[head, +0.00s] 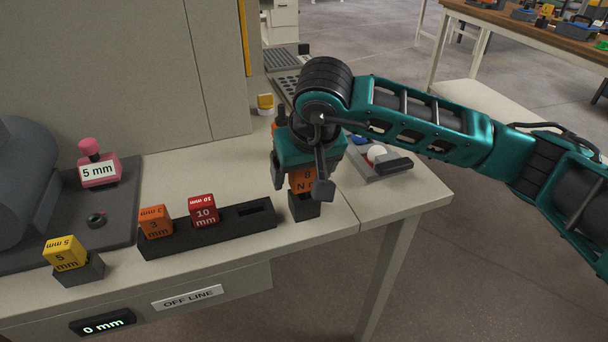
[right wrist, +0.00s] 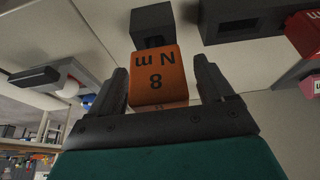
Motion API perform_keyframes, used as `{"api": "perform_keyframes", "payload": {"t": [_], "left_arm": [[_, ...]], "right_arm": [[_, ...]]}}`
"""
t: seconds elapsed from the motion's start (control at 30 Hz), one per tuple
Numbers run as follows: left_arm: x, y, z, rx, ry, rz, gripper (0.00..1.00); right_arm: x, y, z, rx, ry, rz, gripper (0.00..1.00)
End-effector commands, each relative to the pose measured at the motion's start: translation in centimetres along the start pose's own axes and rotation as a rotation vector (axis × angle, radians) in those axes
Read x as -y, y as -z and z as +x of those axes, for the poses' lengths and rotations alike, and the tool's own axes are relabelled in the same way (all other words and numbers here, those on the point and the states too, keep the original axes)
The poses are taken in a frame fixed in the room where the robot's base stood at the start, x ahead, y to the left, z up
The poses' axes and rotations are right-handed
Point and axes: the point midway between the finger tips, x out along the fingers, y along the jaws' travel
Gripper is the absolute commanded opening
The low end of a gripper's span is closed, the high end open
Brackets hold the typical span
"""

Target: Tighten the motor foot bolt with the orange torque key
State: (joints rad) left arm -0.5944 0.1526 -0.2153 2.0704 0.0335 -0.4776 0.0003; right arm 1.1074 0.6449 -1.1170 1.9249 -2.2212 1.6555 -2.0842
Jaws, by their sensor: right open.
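The orange torque key (head: 303,181), marked "8 N m", stands in a small black holder (head: 304,206) near the right end of the bench. In the right wrist view the orange key (right wrist: 154,78) is between my two fingers, with a gap on each side. My right gripper (head: 299,184) is open and reaches down around the key, partly hiding it in the head view. A dark round bolt head (head: 96,219), apparently the foot bolt, sits on the dark motor base plate at left. The grey motor (head: 22,180) is cut off by the left edge. My left gripper is not in view.
A black rack (head: 235,222) holds an orange 3 mm key (head: 155,221) and a red 10 mm key (head: 204,210), with an empty slot at right. A yellow 5 mm key (head: 64,253) and a pink 5 mm key (head: 97,166) stand near the motor. A tray lies behind my gripper.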

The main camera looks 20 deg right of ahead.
Motion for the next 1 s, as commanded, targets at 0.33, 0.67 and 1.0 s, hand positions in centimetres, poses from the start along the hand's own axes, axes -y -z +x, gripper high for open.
{"api": "perform_keyframes", "payload": {"t": [0.33, 0.67, 1.0], "left_arm": [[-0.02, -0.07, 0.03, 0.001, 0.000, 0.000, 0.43], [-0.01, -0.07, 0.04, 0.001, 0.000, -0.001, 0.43], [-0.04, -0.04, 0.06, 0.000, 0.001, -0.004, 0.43]], "right_arm": [[-0.01, 0.03, 0.15, -0.001, 0.000, 0.000, 0.70], [-0.02, 0.03, 0.12, -0.001, 0.000, 0.001, 0.39], [-0.02, 0.08, 0.07, -0.002, 0.000, 0.001, 0.18]]}}
